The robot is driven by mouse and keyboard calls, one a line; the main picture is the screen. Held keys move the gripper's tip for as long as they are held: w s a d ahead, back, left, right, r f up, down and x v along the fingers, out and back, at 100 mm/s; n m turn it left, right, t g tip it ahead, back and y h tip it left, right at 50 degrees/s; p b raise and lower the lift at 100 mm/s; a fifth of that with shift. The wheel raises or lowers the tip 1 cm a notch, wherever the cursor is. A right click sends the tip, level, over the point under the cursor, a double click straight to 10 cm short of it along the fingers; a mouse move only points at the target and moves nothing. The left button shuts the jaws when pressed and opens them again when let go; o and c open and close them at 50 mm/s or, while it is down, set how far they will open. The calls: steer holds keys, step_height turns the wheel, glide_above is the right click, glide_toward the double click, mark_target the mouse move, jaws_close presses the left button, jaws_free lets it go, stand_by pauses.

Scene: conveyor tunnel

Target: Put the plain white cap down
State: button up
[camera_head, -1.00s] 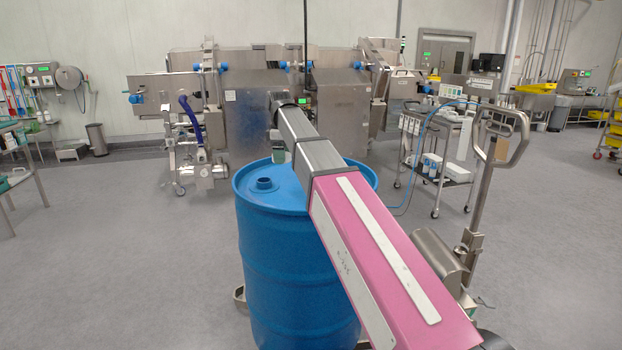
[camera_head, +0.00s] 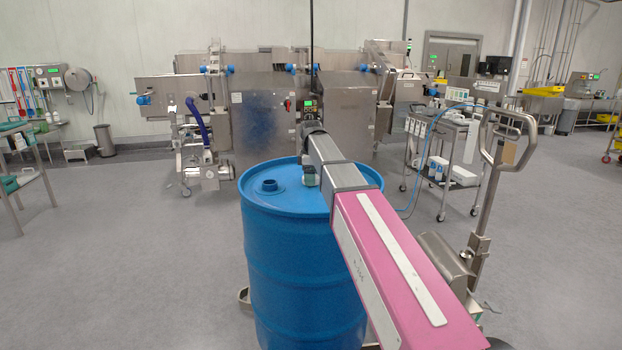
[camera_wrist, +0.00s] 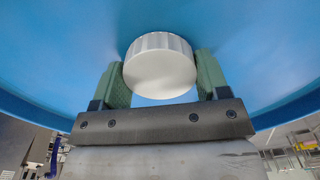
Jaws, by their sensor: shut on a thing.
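The plain white cap (camera_wrist: 160,66) has a ribbed edge and sits between the two green fingers of my gripper (camera_wrist: 161,82) in the wrist view. My gripper is shut on it. Blue drum surface fills the background behind the cap. In the head view my gripper (camera_head: 309,178) is low over the right part of the blue drum's top (camera_head: 284,199). The cap cannot be made out there. Whether the cap touches the drum top is not clear.
A pallet jack handle (camera_head: 497,150) and a cart (camera_head: 455,150) stand to the right. Steel machinery (camera_head: 262,110) stands behind the drum. The drum's front top is clear.

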steer(key=shift+f, duration=0.2)
steer(key=o, duration=1.1)
step_height(320, 180, up, 12)
steer(key=shift+r, duration=0.15)
